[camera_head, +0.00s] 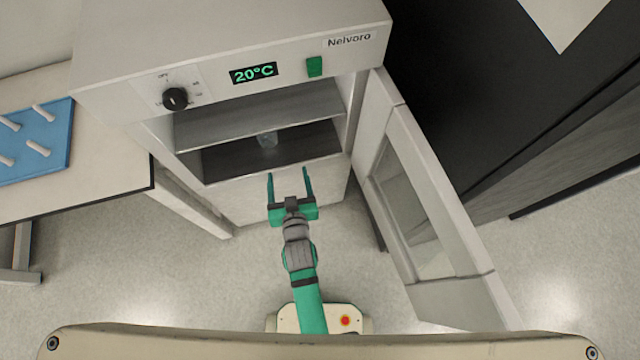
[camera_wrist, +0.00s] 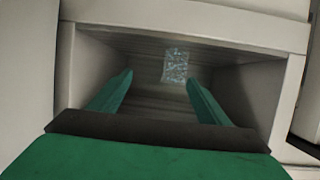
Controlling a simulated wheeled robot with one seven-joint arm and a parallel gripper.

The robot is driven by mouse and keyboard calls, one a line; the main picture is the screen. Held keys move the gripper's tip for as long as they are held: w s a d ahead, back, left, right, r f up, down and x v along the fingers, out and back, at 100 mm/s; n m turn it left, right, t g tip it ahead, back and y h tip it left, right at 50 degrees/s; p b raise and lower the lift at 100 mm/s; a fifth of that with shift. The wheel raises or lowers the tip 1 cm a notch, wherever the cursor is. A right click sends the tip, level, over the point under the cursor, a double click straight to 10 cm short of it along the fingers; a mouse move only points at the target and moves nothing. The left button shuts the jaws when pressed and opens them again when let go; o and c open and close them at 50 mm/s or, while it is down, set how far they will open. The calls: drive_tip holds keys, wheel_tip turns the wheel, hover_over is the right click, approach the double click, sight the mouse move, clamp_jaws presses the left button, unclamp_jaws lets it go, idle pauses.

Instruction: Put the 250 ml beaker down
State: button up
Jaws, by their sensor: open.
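The beaker (camera_head: 267,140), small and clear, stands inside the open oven cabinet on the floor of the lower compartment. It also shows in the wrist view (camera_wrist: 175,66), beyond my fingertips and a little right of the middle. Its volume marking cannot be read. My gripper (camera_head: 290,176) is green, open and empty, in front of the compartment opening. It also shows in the wrist view (camera_wrist: 158,78), with its two fingers apart and the beaker clear of both.
The oven (camera_head: 240,70) reads 20°C and has a shelf (camera_head: 260,117) above the beaker. Its door (camera_head: 415,190) stands open to the right. A table (camera_head: 110,150) with a blue peg rack (camera_head: 35,140) is at left. A dark cabinet (camera_head: 470,90) stands at right.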

drive_tip(key=s+d+r+h, duration=0.1)
drive_tip(key=s+d+r, duration=0.2)
drive_tip(key=s, duration=0.5)
drive_tip(key=s+d+r+m+t+h, duration=0.1)
drive_tip(key=s+d+r, duration=0.2)
drive_tip(key=s+r, duration=0.2)
drive_tip(key=s+d+r+m+h, duration=0.1)
drive_tip(key=s+d+r, duration=0.3)
drive_tip(key=s, duration=0.7)
drive_tip(key=shift+s+r+t, duration=0.35)
drive_tip(key=shift+r+t, duration=0.05)
drive_tip(key=shift+r, duration=0.15)
drive_tip(key=shift+c, duration=0.3)
